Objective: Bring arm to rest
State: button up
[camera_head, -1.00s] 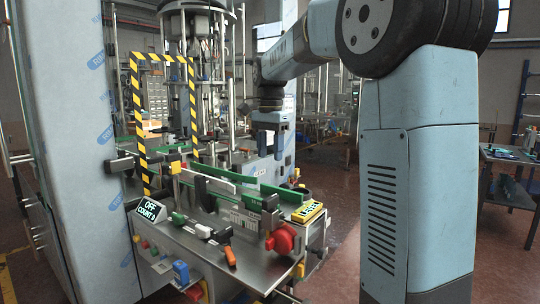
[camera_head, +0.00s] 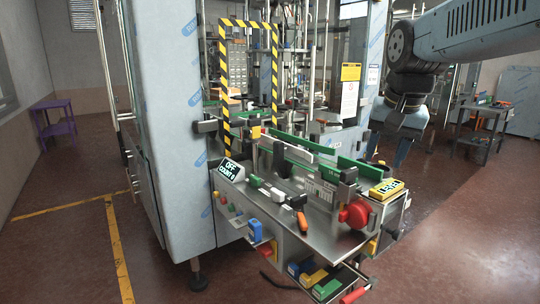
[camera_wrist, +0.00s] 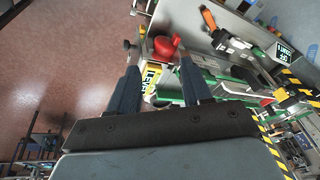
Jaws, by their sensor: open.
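My gripper (camera_head: 391,148) hangs from my arm at the right of the head view, pointing down beside the right end of the filler machine's bench (camera_head: 318,222). In the wrist view its two dark fingers (camera_wrist: 158,70) are spread apart with nothing held between them. Beyond them show the red knob (camera_wrist: 165,47) and the yellow label block (camera_wrist: 152,78) of the bench. The knob (camera_head: 354,213) and the block (camera_head: 385,189) also show in the head view, left of and below the gripper. The gripper looks apart from both.
A yellow-black striped frame (camera_head: 225,82) stands over the green-railed conveyor (camera_head: 320,157). The display (camera_head: 231,170) reads OFF. A film-wrapped cabinet (camera_head: 170,110) stands left, a purple stand (camera_head: 54,124) far left, a grey table (camera_head: 478,125) right. Floor at lower left is open.

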jog(key=s+f+n+t, duration=0.2)
jog(key=s+f+n, duration=0.2)
jog(key=s+f, duration=0.3)
jog(key=s, duration=0.3)
jog(key=shift+s, duration=0.2)
dwell(0.4)
